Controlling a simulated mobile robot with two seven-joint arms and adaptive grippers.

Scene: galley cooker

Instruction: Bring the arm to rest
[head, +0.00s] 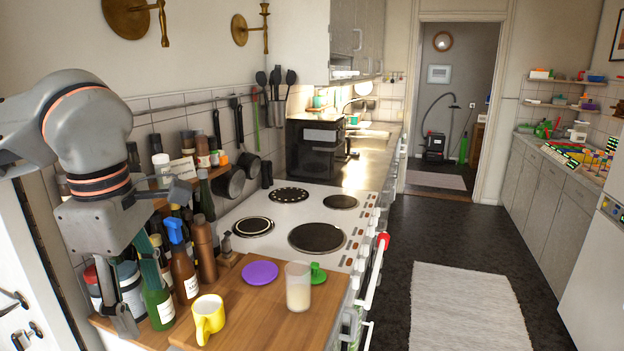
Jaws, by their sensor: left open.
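My left arm comes in from the left, and its grey gripper (138,300) points down over the left end of the wooden worktop (240,318). The gripper is open, with nothing seen held in it. Its fingers are in front of a crowd of bottles and jars, so contact with them cannot be told. A green bottle (159,306) and a brown spray bottle with a blue top (184,270) stand just right of the fingers. A yellow mug (208,318) stands further right. My right gripper is not in view.
A glass of pale liquid (298,287), a purple disc (260,273) and a small green item (317,273) are on the worktop. The white cooker (275,222) with dark hotplates lies behind. Pans hang on the wall. The floor to the right is clear around a pale rug (465,305).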

